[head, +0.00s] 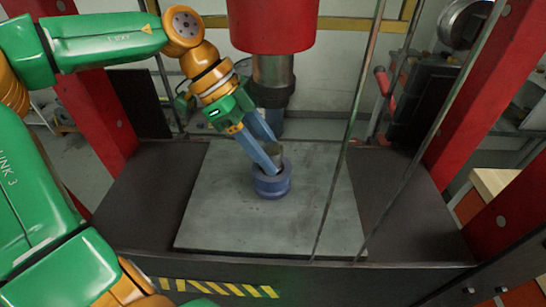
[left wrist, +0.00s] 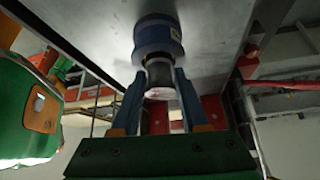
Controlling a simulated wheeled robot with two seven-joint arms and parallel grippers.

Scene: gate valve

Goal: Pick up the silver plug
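The silver plug (head: 274,151) stands upright at the blue ring-shaped valve body (head: 271,184) on the grey plate. In the left wrist view the plug (left wrist: 159,76) shows between my fingers, with the blue body (left wrist: 158,38) beyond it. My left gripper (head: 269,155) reaches down at a slant, with one blue finger on each side of the plug. In the left wrist view the fingertips (left wrist: 160,73) lie close along both sides of the plug. Whether they press on it cannot be told. My right gripper is not in view.
The grey plate (head: 220,217) lies on a dark press table (head: 400,217) and is clear around the blue body. A red press head (head: 273,25) with a metal ram (head: 273,75) hangs just behind the gripper. Red posts (head: 480,90) and thin rods (head: 345,150) stand at the right.

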